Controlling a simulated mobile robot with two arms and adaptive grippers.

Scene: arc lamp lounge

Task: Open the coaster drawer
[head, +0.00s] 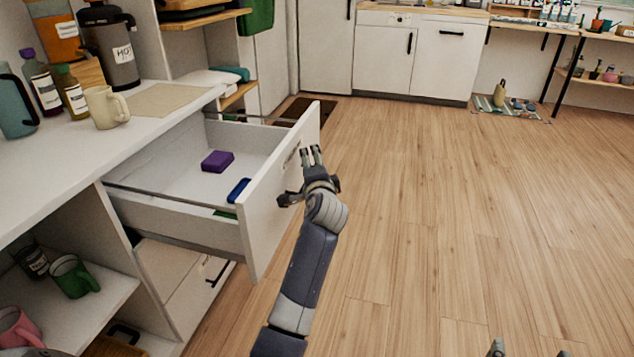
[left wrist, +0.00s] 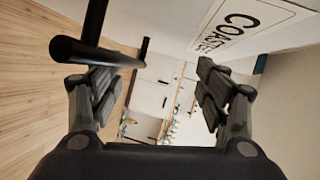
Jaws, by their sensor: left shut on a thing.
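The coaster drawer (head: 262,205) is pulled well out of the white cabinet. Inside lie a purple block (head: 217,161), a dark blue piece (head: 238,190) and a bit of green near the front. My left gripper (head: 312,155) is at the outer face of the drawer front. In the left wrist view, the dark bar handle (left wrist: 88,52) is at the left finger, and the label (left wrist: 235,25) reading "COASTER…" is on the drawer front at the right. My left gripper is shut on the handle, though the exact contact is hard to see. A small grey tip of my right gripper (head: 497,347) shows at the bottom edge.
The counter (head: 150,125) holds a cream mug (head: 105,107), bottles and a dark "HOT" flask (head: 110,50). Below are a closed lower drawer (head: 185,285) and a shelf with a green mug (head: 73,277). The wooden floor (head: 450,210) to the right is clear.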

